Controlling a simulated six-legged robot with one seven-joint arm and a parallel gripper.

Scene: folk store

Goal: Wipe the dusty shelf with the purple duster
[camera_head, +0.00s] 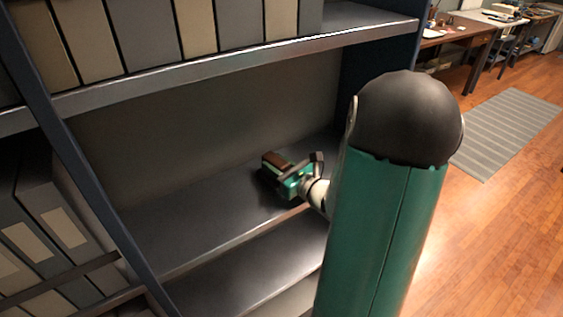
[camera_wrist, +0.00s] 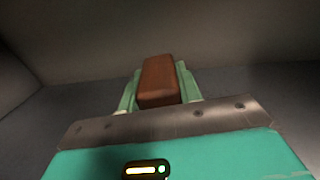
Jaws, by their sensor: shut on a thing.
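The shelf (camera_head: 195,222) is a bare dark grey metal board in the middle of the bookcase, with paler, hazy patches. My gripper (camera_head: 277,168) is over its right part, inside the compartment. In the wrist view, my gripper (camera_wrist: 159,88) has its pale green fingers on both sides of a brown wooden block (camera_wrist: 158,72) and is shut on it. The block also shows as a small brown shape in the head view (camera_head: 271,159). No purple shows on it, and its underside is hidden. I cannot tell whether it touches the shelf.
Grey and tan binders (camera_head: 140,35) fill the upper shelf (camera_head: 240,66). More binders (camera_head: 52,215) stand beyond the blue upright (camera_head: 85,170) on the left. Another shelf board (camera_head: 235,275) lies below. Wooden floor (camera_head: 475,235) is open on the right, with a striped rug (camera_head: 505,130) and desks behind.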

